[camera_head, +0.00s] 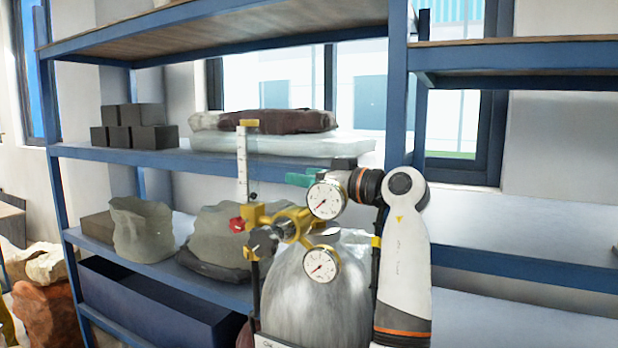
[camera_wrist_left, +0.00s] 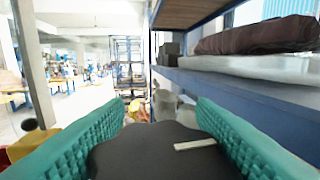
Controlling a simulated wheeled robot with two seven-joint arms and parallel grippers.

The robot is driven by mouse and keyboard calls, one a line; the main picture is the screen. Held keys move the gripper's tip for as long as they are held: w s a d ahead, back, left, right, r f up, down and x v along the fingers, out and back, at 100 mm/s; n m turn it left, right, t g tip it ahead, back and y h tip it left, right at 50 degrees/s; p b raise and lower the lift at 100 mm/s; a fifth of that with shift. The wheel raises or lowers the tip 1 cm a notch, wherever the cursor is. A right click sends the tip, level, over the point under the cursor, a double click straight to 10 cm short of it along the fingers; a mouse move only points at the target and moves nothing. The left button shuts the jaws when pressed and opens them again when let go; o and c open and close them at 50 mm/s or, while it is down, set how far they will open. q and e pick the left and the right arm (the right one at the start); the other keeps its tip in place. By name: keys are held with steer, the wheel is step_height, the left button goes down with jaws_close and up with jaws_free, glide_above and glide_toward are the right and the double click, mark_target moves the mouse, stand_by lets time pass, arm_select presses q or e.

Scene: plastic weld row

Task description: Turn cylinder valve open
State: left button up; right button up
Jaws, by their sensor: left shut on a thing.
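A grey gas cylinder (camera_head: 315,295) stands in front of the shelves in the head view. Its brass regulator (camera_head: 292,222) carries an upper gauge (camera_head: 326,200), a lower gauge (camera_head: 320,266), a black knob (camera_head: 262,242) and a red knob (camera_head: 237,224). My left gripper (camera_head: 300,180) is at the cylinder top, its green fingers partly behind the upper gauge. In the left wrist view its fingers are on both sides of a dark, lobed valve handwheel (camera_wrist_left: 150,157) with a pale stripe, shut on it. The handwheel is largely hidden in the head view. My right gripper is not in view.
A clear flow tube (camera_head: 242,165) rises left of the regulator. Blue shelving behind holds dark blocks (camera_head: 134,136), wrapped sheets (camera_head: 270,142) and clear bags (camera_head: 142,230). A dark blue bin (camera_head: 150,305) is low on the left. The shelf at the right is empty.

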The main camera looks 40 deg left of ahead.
arm_select(q)
steer(key=shift+n+g, duration=0.3)
steer(key=shift+g, duration=0.2)
steer(key=n+g, duration=0.1)
steer(key=n+g+h+p, duration=0.1)
steer(key=g, duration=0.1)
steer(key=shift+s+r+g, duration=0.2)
steer(key=shift+g, duration=0.1)
steer(key=n+g+h+p, duration=0.2)
steer(key=g, duration=0.1)
steer(key=shift+s+d+n, duration=0.15)
steer(key=shift+s+n, duration=0.05)
steer(key=shift+n, duration=0.2)
steer(key=shift+s+d+f+n+g+h+p, duration=0.1)
steer(key=shift+n+g+h+p, duration=0.3)
steer(key=shift+n+g+h, duration=0.6)
steer(key=shift+g, duration=0.6)
steer(key=shift+s+n, duration=0.1)
steer(key=shift+n, duration=0.3)
steer(key=o, duration=1)
steer(key=shift+d+f, duration=0.1)
steer(key=shift+c, duration=0.2)
